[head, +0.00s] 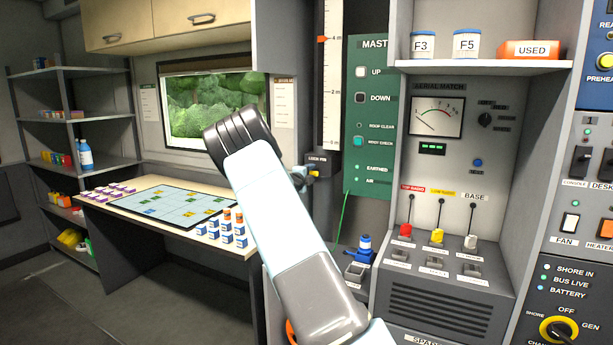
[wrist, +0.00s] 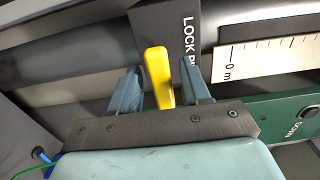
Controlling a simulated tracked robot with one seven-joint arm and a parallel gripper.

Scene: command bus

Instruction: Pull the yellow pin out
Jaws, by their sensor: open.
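The yellow pin (wrist: 158,75) stands out from a dark block marked "LOCK PIN" (wrist: 187,45) in the wrist view. My gripper (wrist: 160,67) is open, with one blue-grey finger on each side of the pin. Gaps show between the pin and both fingers, the right one narrower. In the head view a small bit of the yellow pin (head: 314,174) shows beside my arm, below the lock pin label (head: 318,159). My arm hides most of the gripper there.
A mast with a scale (head: 331,75) rises above the lock block. A green mast panel (head: 370,120) is just to its right, with a green wire hanging below. A blue-topped item (head: 365,245) stands lower down. A table with a map (head: 175,200) is at left.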

